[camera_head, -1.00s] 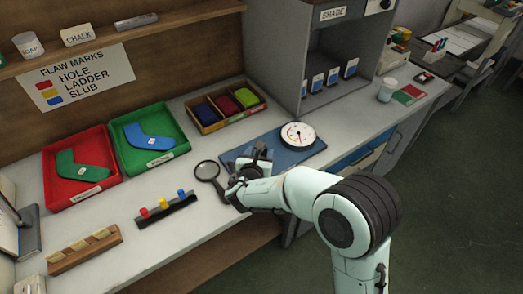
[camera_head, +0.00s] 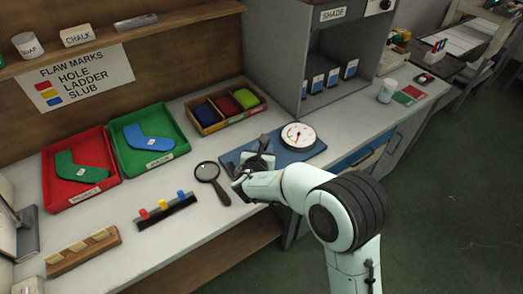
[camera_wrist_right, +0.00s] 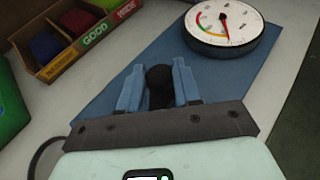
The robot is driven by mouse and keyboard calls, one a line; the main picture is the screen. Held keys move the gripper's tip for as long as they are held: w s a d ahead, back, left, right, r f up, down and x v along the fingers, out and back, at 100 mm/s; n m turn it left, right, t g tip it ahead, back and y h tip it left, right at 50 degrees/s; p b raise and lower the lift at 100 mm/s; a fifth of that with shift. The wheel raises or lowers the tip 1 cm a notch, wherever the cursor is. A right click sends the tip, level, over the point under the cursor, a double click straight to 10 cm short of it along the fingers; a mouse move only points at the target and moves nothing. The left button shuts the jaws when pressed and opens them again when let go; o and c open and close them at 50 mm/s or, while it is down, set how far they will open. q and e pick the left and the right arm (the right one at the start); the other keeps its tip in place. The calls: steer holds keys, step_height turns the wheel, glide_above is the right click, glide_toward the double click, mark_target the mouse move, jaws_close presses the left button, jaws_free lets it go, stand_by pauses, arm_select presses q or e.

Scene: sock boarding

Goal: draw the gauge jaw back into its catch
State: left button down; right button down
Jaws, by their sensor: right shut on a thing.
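The gauge has a round white dial (camera_head: 298,136) with a red needle on a blue base plate (camera_head: 313,148). The dial also shows at the top of the right wrist view (camera_wrist_right: 224,22). My right gripper (camera_head: 262,154) is over the left part of the plate. In the right wrist view its two blue fingers (camera_wrist_right: 158,88) are closed around a dark rounded knob (camera_wrist_right: 159,76), apparently the gauge jaw's handle. The jaw's body and its catch are hidden or too small to make out. My left gripper is not in view.
A magnifying glass (camera_head: 208,173) lies just left of my right gripper. A rack with coloured markers (camera_head: 166,211), a red tray (camera_head: 101,190), a green tray (camera_head: 174,145) and a wooden three-part box (camera_head: 201,124) stand further left. A grey shade cabinet (camera_head: 276,62) rises behind the gauge.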

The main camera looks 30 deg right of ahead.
steer(key=d, duration=0.2)
steer(key=d+b, duration=0.1)
steer(key=d, duration=0.2)
steer(key=shift+w+d, duration=0.2)
steer(key=shift+d, duration=0.1)
steer(key=c, duration=0.8)
jaws_free()
steer(key=shift+a, duration=0.15)
steer(key=p+v, duration=0.1)
steer(key=v, duration=1.2)
steer(key=shift+s+a, duration=0.1)
steer(key=shift+s, duration=0.1)
